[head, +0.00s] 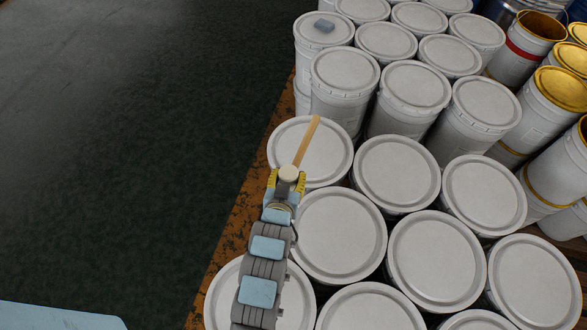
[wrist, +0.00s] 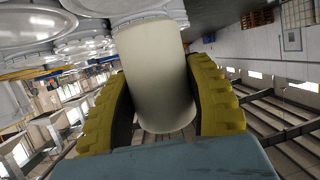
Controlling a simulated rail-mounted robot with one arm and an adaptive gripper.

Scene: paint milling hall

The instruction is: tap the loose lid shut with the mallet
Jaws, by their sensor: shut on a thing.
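My gripper (head: 288,181) is shut on the mallet (head: 306,142). It holds the mallet by its pale head (wrist: 157,75), which fills the space between the yellow finger pads in the wrist view. The wooden handle points up and away in the head view, across a round white lid (head: 335,157). The height of the mallet over that lid is hard to judge. Many white pails with lids stand close together around and beyond my gripper. I cannot tell which lid is loose; none shows a clear tilt or gap.
Open pails with yellow insides (head: 541,24) stand at the right. A worn orange edge (head: 235,213) borders the pails on the left, with clear dark floor (head: 120,130) beyond.

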